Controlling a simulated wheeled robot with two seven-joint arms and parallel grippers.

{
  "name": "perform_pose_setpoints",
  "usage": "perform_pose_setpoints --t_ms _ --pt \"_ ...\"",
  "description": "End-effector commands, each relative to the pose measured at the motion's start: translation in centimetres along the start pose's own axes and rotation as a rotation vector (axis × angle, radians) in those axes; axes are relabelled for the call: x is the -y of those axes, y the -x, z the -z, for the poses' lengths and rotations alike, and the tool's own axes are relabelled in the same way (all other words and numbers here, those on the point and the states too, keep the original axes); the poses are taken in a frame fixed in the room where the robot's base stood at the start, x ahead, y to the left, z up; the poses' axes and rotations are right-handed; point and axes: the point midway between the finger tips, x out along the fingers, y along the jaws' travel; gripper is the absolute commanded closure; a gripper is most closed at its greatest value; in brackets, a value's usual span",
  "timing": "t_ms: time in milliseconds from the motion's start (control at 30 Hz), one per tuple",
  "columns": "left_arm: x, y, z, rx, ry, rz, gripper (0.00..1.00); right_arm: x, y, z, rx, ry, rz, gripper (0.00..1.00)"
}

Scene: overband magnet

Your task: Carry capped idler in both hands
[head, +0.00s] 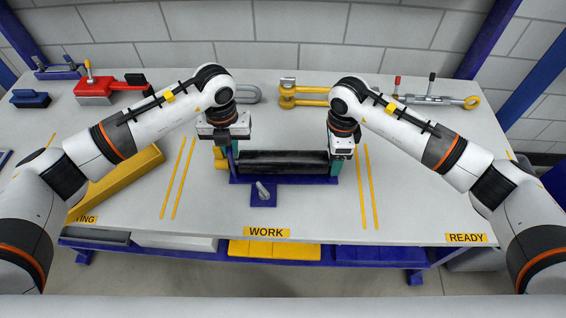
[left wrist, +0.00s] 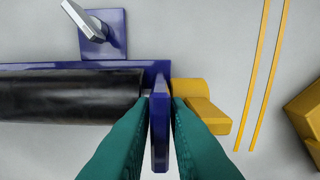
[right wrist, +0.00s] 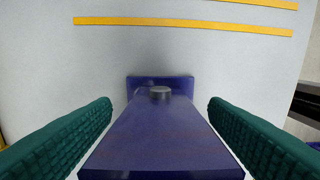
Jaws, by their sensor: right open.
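The idler, a black roller (head: 283,160), lies across a blue frame (head: 285,180) at the middle of the table. In the left wrist view, the roller (left wrist: 70,95) ends beside a blue end plate (left wrist: 160,128). My left gripper (head: 230,150) is at the left end, its teal fingers close against both sides of this plate. My right gripper (head: 347,172) is at the right end, its fingers wide apart. In the right wrist view, a blue plate (right wrist: 160,140) with a grey bolt head (right wrist: 160,92) lies between them, with gaps at the far end. A yellow part (left wrist: 205,105) sits beside the left end.
A blue block with a grey lever (head: 263,193) stands in front of the frame. A long yellow beam (head: 120,180) lies at left. Red (head: 95,90) and yellow tools (head: 300,95) lie at the back. The table front right is clear.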

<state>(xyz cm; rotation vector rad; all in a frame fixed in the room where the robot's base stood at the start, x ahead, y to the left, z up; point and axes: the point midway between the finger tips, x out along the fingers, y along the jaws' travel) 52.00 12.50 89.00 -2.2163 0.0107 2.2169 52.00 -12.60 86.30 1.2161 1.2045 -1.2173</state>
Motion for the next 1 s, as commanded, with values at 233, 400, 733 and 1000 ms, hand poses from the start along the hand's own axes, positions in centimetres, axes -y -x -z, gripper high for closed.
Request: perform_pose_setpoints --t_ms 233,400,733,1000 --pt "-0.01 -0.03 0.0 0.0 0.0 0.0 0.85 0.0 -0.04 0.02 0.0 0.0 0.0 0.31" --pt "-0.01 -0.01 0.0 0.0 0.0 0.0 1.0 0.0 -0.02 0.02 0.0 0.0 0.0 0.59" --pt "-0.01 0.03 0.01 0.0 0.0 0.0 1.0 -0.02 0.0 0.02 -0.001 0.0 0.0 1.0" --pt "-0.02 0.41 0.05 -0.002 0.0 -0.001 1.0 -0.06 0.37 0.03 -0.001 0.0 -0.002 1.0"
